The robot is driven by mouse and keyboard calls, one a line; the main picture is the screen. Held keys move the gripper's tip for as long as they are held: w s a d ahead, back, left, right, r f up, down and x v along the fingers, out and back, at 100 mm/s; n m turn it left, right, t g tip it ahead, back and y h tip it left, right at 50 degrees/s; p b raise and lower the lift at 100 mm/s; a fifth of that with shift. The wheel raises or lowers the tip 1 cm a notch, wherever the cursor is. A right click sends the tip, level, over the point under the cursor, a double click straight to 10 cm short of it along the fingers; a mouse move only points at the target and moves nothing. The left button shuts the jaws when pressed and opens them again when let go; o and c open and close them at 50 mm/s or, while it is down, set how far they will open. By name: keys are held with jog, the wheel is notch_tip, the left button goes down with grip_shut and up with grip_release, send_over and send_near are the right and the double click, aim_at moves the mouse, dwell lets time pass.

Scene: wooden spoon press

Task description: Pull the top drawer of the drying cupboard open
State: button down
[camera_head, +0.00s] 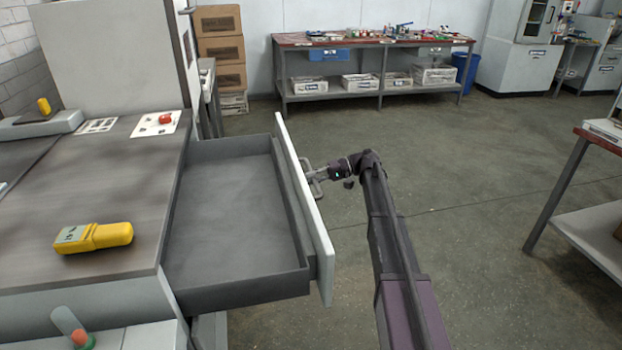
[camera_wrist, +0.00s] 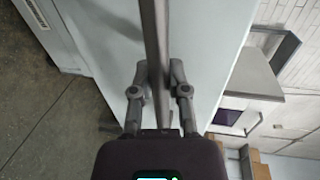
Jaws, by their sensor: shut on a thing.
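The top drawer (camera_head: 232,215) of the cupboard (camera_head: 100,190) stands pulled far out, and its dark inside looks empty. Its light front panel (camera_head: 308,225) faces my arm. My gripper (camera_head: 318,176) is at the outer side of this panel, at the handle. In the wrist view my gripper (camera_wrist: 158,82) has its two fingers closed around the handle bar (camera_wrist: 155,30), one on each side. The panel (camera_wrist: 205,50) fills the area behind the bar. The handle part between the fingers is partly hidden.
A yellow meter (camera_head: 93,237) and a red item on a white sheet (camera_head: 158,122) lie on the cupboard top. A workbench (camera_head: 380,95) stands at the back, and another table (camera_head: 600,215) is at the right. The floor (camera_head: 470,200) between is clear.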

jog(key=shift+s+a, duration=0.1)
jog(key=shift+a, duration=0.05)
jog(key=c, duration=0.6)
grip_release()
jog(key=shift+a, duration=0.15)
jog(key=shift+w+d, duration=0.2)
jog(key=shift+d, duration=0.15)
jog(key=d+f+m+t, duration=0.2)
jog(key=d+m, duration=0.1)
jog(key=d, duration=0.3)
jog(key=s+a+f+h, duration=0.1)
jog(key=s+f+h, duration=0.3)
jog(key=s, duration=0.3)
jog(key=s+a+f+h, duration=0.25)
jog(key=s+f, duration=0.25)
jog(key=s, duration=0.3)
jog(key=s+d+f+n+h+p, duration=0.1)
jog(key=s+d+h, duration=0.3)
jog(key=s, duration=0.4)
jog(key=s+d+f+h, duration=0.25)
jog(key=s+h, duration=0.25)
jog(key=s, duration=0.3)
notch_tip(320, 180, up, 26)
jog(key=p, duration=2.5)
jog(key=shift+w+d, duration=0.3)
jog(key=shift+d, duration=0.05)
